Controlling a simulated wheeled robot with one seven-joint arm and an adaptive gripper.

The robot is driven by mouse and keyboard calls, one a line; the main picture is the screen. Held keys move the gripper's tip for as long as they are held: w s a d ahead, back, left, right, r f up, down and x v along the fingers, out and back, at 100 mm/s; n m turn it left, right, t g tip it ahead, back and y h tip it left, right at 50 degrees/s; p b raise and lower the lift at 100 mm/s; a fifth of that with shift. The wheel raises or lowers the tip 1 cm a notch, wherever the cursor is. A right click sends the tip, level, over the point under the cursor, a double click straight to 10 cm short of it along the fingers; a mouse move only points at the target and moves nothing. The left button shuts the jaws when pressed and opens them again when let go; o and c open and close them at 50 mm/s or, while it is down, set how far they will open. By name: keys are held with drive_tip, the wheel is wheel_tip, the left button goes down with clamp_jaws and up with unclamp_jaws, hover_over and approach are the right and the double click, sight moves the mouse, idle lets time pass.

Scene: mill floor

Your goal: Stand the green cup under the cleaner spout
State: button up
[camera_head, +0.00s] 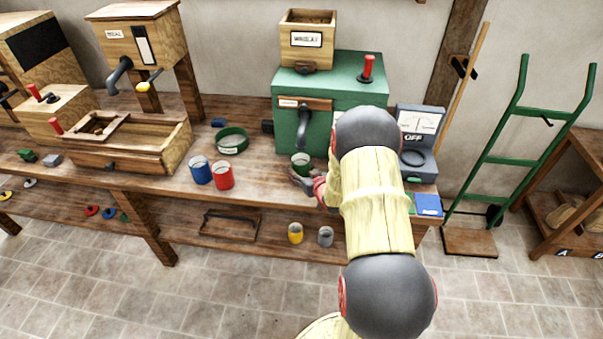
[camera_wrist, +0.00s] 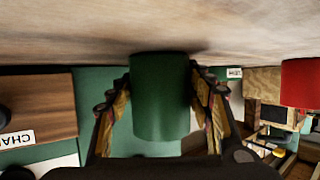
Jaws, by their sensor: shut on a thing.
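The green cup (camera_head: 301,160) stands upright at the front of the green machine (camera_head: 335,92) on the bench. It also fills the middle of the wrist view (camera_wrist: 160,95). My gripper (camera_head: 303,178) is shut on it, with one finger on each side; the fingers also show in the wrist view (camera_wrist: 160,108). The machine's dark spout (camera_head: 304,125) hangs just above the cup in the head view. I cannot tell whether the cup is exactly under its mouth or touches the bench. My arm hides part of the machine's right side.
A blue cup (camera_head: 201,170) and a red cup (camera_head: 222,176) stand left of the gripper. A green ring-shaped dish (camera_head: 232,141) lies behind them. A gauge box (camera_head: 418,128) stands right of the machine. Yellow (camera_head: 295,233) and grey (camera_head: 326,237) cups are on the lower shelf.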

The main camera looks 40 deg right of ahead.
drive_tip(key=shift+f, duration=0.1)
drive_tip(key=o, duration=1.3)
